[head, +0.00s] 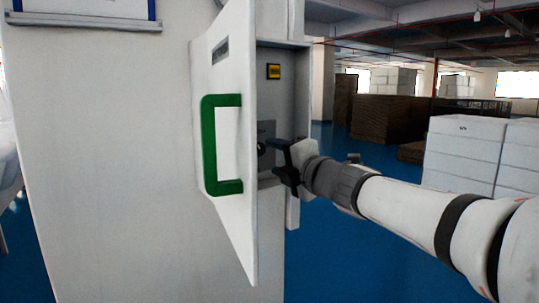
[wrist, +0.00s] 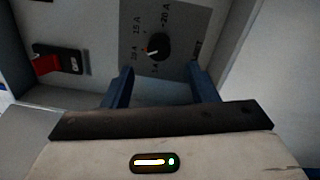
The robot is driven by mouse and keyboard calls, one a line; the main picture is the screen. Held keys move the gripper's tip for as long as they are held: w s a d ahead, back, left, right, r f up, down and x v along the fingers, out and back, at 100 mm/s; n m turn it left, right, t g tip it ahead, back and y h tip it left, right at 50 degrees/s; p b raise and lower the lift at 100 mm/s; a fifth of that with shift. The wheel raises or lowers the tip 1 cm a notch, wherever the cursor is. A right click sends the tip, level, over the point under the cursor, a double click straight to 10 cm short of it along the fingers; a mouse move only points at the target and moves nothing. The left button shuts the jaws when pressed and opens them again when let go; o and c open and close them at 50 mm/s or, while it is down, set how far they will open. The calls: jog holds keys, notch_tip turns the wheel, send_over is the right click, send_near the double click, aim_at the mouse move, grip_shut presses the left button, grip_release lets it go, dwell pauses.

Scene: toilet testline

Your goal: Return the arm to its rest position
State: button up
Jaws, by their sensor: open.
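My gripper (head: 272,164) reaches from the right to the opening of a wall cabinet in the head view. In the wrist view my gripper (wrist: 160,80) shows two dark blue fingers set apart, with nothing held between them. Ahead of the fingers is a grey panel with a black rotary knob (wrist: 154,46) and markings such as 15 A and 20 A. The knob is beyond the fingertips; whether they touch it I cannot tell. My arm stretches out toward the lower right of the head view.
The white cabinet door (head: 232,150) with a green handle (head: 207,145) stands open left of my gripper. A red-and-black switch (wrist: 55,62) sits left of the knob. White stacked boxes (head: 465,150) stand at right. Blue floor (head: 340,260) is clear below my arm.

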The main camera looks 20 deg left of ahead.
jog(key=shift+s+d, duration=0.3)
